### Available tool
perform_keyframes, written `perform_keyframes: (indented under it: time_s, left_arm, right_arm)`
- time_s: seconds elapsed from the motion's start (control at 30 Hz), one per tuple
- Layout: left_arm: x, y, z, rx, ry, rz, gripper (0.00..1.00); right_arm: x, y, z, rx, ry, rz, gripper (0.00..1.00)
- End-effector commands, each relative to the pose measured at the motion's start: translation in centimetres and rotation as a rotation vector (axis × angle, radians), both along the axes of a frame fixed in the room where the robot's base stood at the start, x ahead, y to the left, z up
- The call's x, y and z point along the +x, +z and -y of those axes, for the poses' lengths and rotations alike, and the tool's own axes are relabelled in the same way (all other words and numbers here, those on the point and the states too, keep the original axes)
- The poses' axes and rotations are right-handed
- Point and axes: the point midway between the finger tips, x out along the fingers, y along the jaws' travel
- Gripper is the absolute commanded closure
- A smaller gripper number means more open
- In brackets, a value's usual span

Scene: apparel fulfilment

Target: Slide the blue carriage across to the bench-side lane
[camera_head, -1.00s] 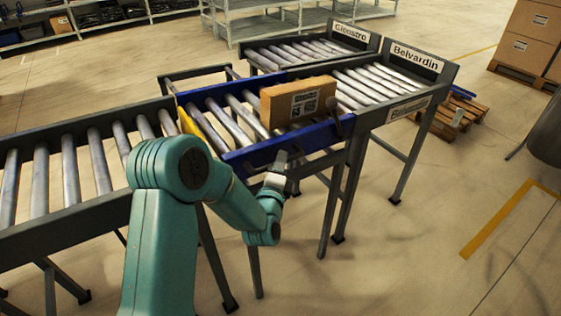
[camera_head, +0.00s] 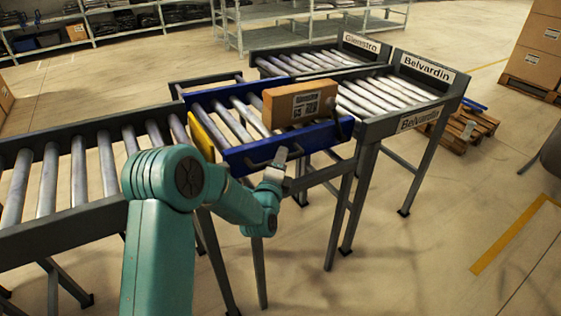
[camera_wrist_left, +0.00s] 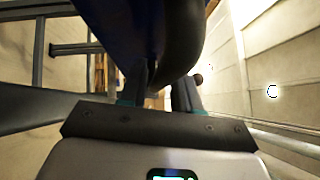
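The blue carriage (camera_head: 238,157) is a short roller section with blue side rails and a yellow plate at its left end. It sits between the left conveyor and the labelled lanes, roughly in line with the near Belvardin lane (camera_head: 385,88). A brown carton (camera_head: 299,103) with a label stands on its rollers. A dark bar handle (camera_head: 258,164) runs along its near rail. My left gripper (camera_head: 281,156) is at this handle. In the left wrist view its fingers (camera_wrist_left: 162,92) are apart, with a dark curved part just beyond them; contact is unclear. My right gripper is not in view.
The Glenstro lane (camera_head: 300,60) lies beyond the Belvardin lane. The left conveyor (camera_head: 95,150) ends beside the carriage. Legs stand under the lanes. A wooden pallet (camera_head: 470,128) and stacked cartons (camera_head: 537,50) are at right. The floor at front right is clear.

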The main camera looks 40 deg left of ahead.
Motion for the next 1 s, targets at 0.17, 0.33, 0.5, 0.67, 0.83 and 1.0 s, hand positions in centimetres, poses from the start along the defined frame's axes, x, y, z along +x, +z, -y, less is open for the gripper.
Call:
perform_keyframes:
  time_s: [0.17,0.33,0.5,0.67,0.83,1.0]
  left_arm:
    - [0.0,0.0,0.0,0.0,0.001,0.0,0.59]
    - [-0.2,-0.1,0.0,-0.001,0.002,0.0,0.59]
    - [-2.3,-0.3,0.9,-0.002,0.001,-0.002,0.59]
    - [-6.2,-0.8,2.5,-0.003,0.0,-0.004,0.59]
    - [-10.5,-1.2,4.3,-0.002,-0.001,-0.004,0.59]
    - [-13.0,-0.4,5.3,0.002,0.001,-0.01,0.59]
  right_arm:
    - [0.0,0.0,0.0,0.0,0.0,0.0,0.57]
    - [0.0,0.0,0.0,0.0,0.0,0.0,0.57]
    - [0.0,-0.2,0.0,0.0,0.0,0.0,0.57]
    - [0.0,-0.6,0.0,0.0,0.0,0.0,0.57]
    - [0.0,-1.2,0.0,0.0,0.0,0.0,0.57]
    - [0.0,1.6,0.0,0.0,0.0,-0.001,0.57]
